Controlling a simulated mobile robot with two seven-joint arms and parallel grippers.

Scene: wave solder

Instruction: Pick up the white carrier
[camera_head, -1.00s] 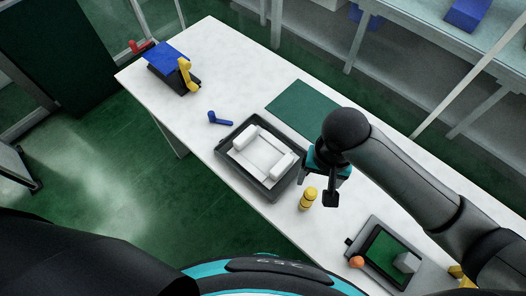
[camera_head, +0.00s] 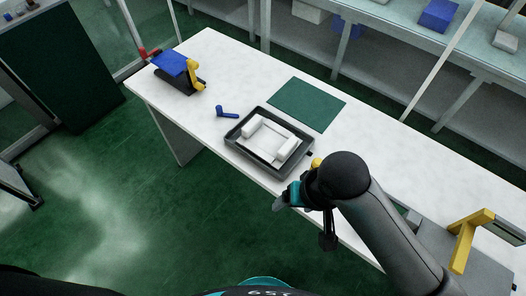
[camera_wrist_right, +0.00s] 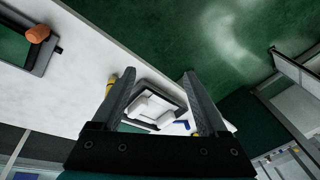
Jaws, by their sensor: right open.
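The white carrier (camera_head: 268,139) lies inside a dark tray (camera_head: 235,138) on the white table. It has raised blocks at two opposite ends. In the right wrist view the carrier (camera_wrist_right: 152,104) shows between the two fingers, some way beyond them. My right gripper (camera_head: 284,200) is open and empty. It is off the table's front edge, nearer to me than the tray and apart from it. In the right wrist view its fingers (camera_wrist_right: 158,98) are spread wide. My left gripper is not in view.
A yellow bottle-like thing (camera_head: 316,163) stands beside the tray, partly hidden by my right arm. A blue tool (camera_head: 227,112) and a green mat (camera_head: 306,103) lie near the tray. A blue-topped fixture (camera_head: 171,63) stands at the far left end. Table beyond the mat is clear.

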